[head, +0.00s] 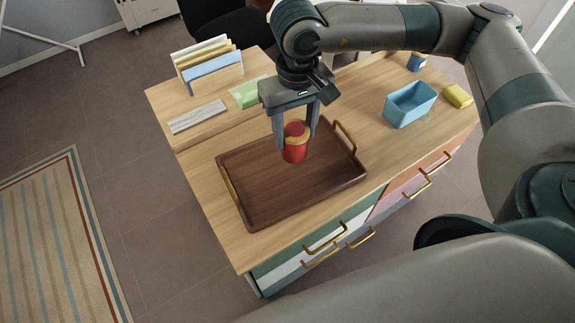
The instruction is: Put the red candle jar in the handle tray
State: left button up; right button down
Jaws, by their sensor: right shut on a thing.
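The red candle jar (295,152) has a tan lid with a red knob on top. My right gripper (297,142) points down and is shut on the jar, with one finger on each side. The jar is over the back part of the handle tray (280,195). I cannot tell whether its base touches the tray floor. The tray is dark brown wood with a brass handle at its left and right ends, and it is otherwise empty. My left gripper is not in view.
On the desk (195,158) are a file holder (212,68), a grey keyboard-like slab (198,117), a green pad (248,93), a blue bin (410,104), a yellow block (458,96) and a small blue jar (417,62). Drawers with brass handles line the front.

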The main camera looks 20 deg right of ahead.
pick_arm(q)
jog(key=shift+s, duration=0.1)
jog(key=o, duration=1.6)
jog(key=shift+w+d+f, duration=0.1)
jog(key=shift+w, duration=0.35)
pick_arm(e)
jog(key=shift+s+f, duration=0.1)
jog(key=shift+f, duration=0.15)
jog(key=shift+d+f+m+b, duration=0.2)
jog(key=shift+f+m+b, duration=0.05)
jog(key=shift+m+b, duration=0.05)
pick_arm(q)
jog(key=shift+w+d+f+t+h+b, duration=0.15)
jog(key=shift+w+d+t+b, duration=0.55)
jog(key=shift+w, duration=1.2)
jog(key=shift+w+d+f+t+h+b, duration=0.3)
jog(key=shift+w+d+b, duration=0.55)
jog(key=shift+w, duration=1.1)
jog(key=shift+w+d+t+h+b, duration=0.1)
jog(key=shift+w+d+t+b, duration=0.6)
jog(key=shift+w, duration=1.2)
pick_arm(e)
jog(key=s+d+f+m, duration=0.3)
jog(key=d+f+m, duration=0.4)
jog(key=d, duration=0.1)
jog(key=shift+s+m, duration=0.15)
jog(key=shift+m, duration=0.25)
jog(key=shift+d, duration=0.1)
